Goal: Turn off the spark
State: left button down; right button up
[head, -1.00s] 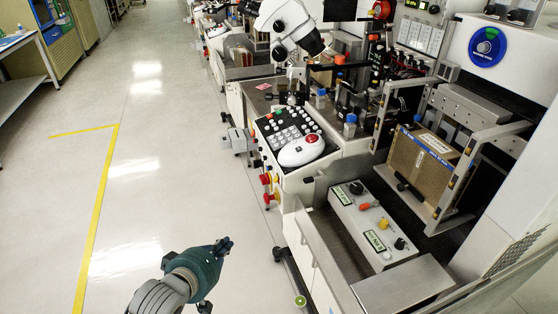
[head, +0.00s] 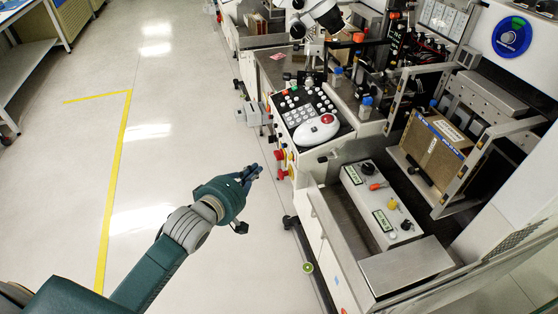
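A grey control box (head: 382,207) with two green labels sits in the recess on the right side of the bench. The label text is too small to read. My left gripper (head: 252,172) is over the floor, left of the bench front and apart from the box. Its fingers point up and right and look close together; whether they are shut is unclear. It holds nothing that I can see. My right gripper is not in view.
A keypad panel (head: 303,108) with a white mouse-like device (head: 317,129) stands above red and yellow buttons (head: 282,162) on the bench front. A brown box (head: 432,148) sits in a metal frame at right. A steel plate (head: 405,264) lies in front of the control box. The floor at left is clear.

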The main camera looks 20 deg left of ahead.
pick_arm(q)
send_near(291, 156)
jog(key=w+a+f, duration=0.2)
jog(key=w+a, duration=0.3)
jog(key=shift+w+d+f+p, duration=0.15)
jog(key=shift+w+d+f, duration=0.1)
jog(key=shift+d, duration=0.3)
jog(key=shift+w+d+f+p, duration=0.1)
jog(key=shift+w+d+f, duration=0.15)
jog(key=shift+d, duration=0.3)
jog(key=shift+w+d+f+p, duration=0.15)
jog(key=shift+w+d+f, duration=0.1)
jog(key=shift+d, duration=0.3)
jog(key=shift+w+d+f+n+t+b, duration=0.1)
jog(key=shift+d+f+n+t+b, duration=0.25)
jog(key=shift+b, duration=0.65)
jog(key=shift+a, duration=0.15)
